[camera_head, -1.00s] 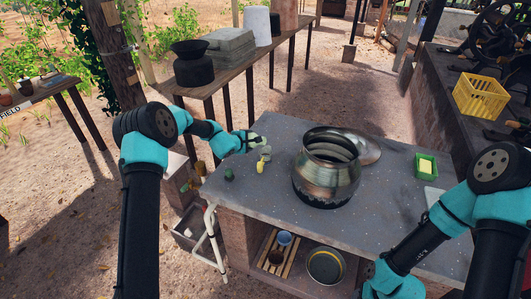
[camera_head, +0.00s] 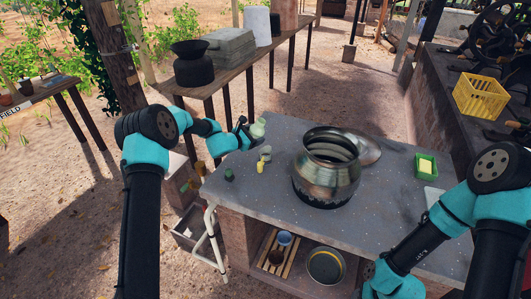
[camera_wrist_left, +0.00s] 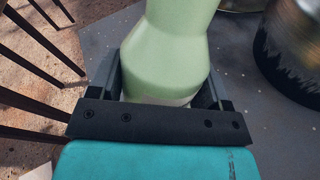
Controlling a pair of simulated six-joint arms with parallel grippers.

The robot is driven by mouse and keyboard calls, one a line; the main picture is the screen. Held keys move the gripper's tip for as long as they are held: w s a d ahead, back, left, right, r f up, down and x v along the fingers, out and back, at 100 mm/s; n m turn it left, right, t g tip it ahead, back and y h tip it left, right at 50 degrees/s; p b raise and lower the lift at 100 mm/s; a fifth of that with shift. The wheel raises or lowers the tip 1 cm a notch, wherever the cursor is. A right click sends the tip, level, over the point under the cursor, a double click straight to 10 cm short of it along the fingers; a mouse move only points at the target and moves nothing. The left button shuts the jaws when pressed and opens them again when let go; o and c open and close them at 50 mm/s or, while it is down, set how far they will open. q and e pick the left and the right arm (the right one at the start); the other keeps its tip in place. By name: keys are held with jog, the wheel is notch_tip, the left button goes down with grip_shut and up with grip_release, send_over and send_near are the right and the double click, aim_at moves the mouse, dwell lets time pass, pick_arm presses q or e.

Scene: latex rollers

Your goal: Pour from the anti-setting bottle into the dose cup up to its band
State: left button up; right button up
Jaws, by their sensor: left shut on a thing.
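My left gripper (camera_head: 246,131) is shut on a pale green bottle (camera_head: 258,129), held up over the far left part of the grey worktop. In the left wrist view the bottle (camera_wrist_left: 170,50) fills the space between the fingers (camera_wrist_left: 158,85); its mouth is outside that view. Below it on the worktop stand a small grey-white item (camera_head: 265,153), a small yellow item (camera_head: 260,167) and a dark green item (camera_head: 229,174). Which of these is the dose cup, and its band, is too small to tell.
A large metal pot (camera_head: 327,175) stands mid-worktop, with a round lid (camera_head: 362,150) behind it. A green tray (camera_head: 426,165) with a yellow block lies to the right. The worktop (camera_head: 275,200) is clear in front of the small items.

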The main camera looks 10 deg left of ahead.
aim_at(251, 130)
pick_arm(q)
jog(key=shift+s+d+r+n+t+h, duration=0.15)
jog(key=shift+d+n+t+h, duration=0.2)
jog(key=shift+d+n, duration=0.35)
jog(key=shift+a, duration=0.1)
jog(key=shift+r, duration=1.5)
jog(key=a+r+m, duration=0.1)
jog(key=a+m+g+y, duration=0.1)
jog(key=r+m+y, duration=0.1)
jog(key=shift+w+a+r+m, duration=0.3)
jog(key=shift+a+r+m, duration=0.05)
jog(key=shift+a+m, duration=0.05)
jog(key=r+m+y, duration=0.1)
jog(key=a+r+m+y, duration=0.1)
jog(key=r+m+y, duration=0.1)
jog(key=r+m, duration=0.1)
jog(key=shift+w+a+g, duration=0.1)
jog(key=shift+a+g, duration=0.15)
jog(key=shift+a, duration=0.05)
jog(key=shift+a+r+m+y, duration=0.15)
jog(key=shift+r+m+y, duration=0.2)
jog(key=shift+y, duration=0.2)
